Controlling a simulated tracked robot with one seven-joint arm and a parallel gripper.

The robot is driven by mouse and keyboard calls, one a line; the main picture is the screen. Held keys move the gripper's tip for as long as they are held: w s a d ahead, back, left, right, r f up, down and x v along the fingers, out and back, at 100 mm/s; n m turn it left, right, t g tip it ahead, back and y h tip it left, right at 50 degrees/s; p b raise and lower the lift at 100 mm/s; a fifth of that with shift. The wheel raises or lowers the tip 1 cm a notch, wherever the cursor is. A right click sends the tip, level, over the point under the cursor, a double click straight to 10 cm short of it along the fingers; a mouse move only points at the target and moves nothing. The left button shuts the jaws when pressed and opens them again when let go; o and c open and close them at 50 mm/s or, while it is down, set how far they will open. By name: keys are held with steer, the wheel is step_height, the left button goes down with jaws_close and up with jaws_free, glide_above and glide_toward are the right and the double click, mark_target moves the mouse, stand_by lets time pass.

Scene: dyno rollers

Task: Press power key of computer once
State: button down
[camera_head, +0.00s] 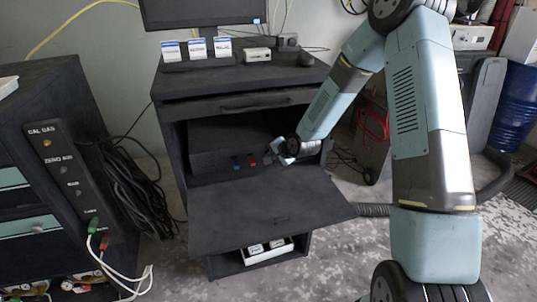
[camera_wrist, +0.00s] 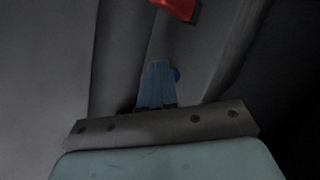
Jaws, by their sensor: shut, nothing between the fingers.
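A dark computer case (camera_head: 222,143) lies inside the open compartment of the black cabinet. A blue piece (camera_head: 236,162) and a red piece (camera_head: 251,160) show low at its front. I cannot tell which part is the power key. My gripper (camera_head: 270,157) is inside the compartment, just right of the red piece. In the wrist view my gripper (camera_wrist: 157,64) is shut and empty, its blue fingers together. A small blue round part (camera_wrist: 176,74) shows close beside the fingertips, partly hidden; I cannot tell whether they touch. A red part (camera_wrist: 178,8) shows at the top edge.
The cabinet's front flap (camera_head: 245,215) is folded down below my arm. A monitor (camera_head: 203,12) and small white boxes stand on the cabinet top. A panel cabinet (camera_head: 45,185) with cables stands at the left. A blue barrel (camera_head: 512,105) is at the far right.

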steer(key=shift+s, duration=0.1)
steer(key=shift+s+d, duration=0.25)
steer(key=shift+s, duration=0.4)
steer(key=shift+s, duration=0.1)
steer(key=shift+s+d, duration=0.2)
steer(key=shift+s, duration=0.55)
steer(key=shift+s+d, duration=0.25)
steer(key=shift+s, duration=0.55)
steer(key=shift+s+d, duration=0.2)
steer(key=shift+s, duration=0.55)
